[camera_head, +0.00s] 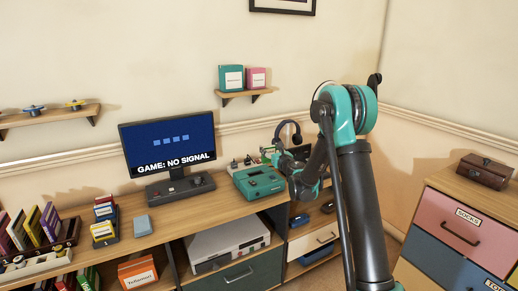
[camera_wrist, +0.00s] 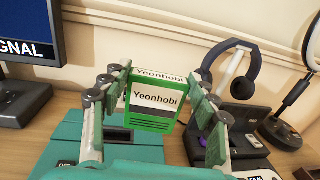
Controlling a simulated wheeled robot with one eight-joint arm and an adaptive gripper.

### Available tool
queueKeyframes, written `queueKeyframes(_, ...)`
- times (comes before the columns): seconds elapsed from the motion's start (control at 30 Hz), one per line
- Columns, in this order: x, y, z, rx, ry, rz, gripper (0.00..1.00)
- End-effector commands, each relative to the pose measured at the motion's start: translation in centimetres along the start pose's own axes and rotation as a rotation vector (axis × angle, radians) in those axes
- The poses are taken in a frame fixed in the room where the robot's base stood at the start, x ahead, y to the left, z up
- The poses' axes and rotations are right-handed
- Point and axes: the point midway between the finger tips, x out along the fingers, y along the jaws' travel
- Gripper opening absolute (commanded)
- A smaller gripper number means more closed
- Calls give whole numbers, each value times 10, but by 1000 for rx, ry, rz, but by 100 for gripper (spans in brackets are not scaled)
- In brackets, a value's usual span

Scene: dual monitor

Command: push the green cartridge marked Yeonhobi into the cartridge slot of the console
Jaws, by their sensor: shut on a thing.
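The green cartridge (camera_wrist: 155,105) shows in the wrist view, upright, with a white label reading Yeonhobi on its front and top. My gripper (camera_wrist: 157,82) is shut on it, with a finger at its left and right sides. The teal console (camera_head: 259,183) sits on the wooden desk, right of the monitor. In the head view my gripper (camera_head: 277,156) is over the back of the console, and the cartridge is too small to make out clearly. In the wrist view the console (camera_wrist: 64,158) lies below the cartridge.
A monitor (camera_head: 169,143) reading "GAME: NO SIGNAL" stands left of the console. Headphones on a stand (camera_wrist: 238,65) and a dark device (camera_wrist: 222,125) stand close on the right. A grey box (camera_head: 142,225) and a cartridge stack (camera_head: 104,222) are on the desk's left.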

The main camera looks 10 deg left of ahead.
Motion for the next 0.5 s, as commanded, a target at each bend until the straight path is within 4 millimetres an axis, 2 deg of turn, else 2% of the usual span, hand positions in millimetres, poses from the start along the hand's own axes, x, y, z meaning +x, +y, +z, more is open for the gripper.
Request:
queueKeyframes(0.03,9,16,1,0,0,31,29)
queueKeyframes(0.1,17,33,2,0,0,66,29)
queueKeyframes(0.2,24,49,3,0,0,97,29)
queueKeyframes(0.3,27,56,4,0,0,111,29)
queueKeyframes(0.5,27,57,4,0,0,113,29)
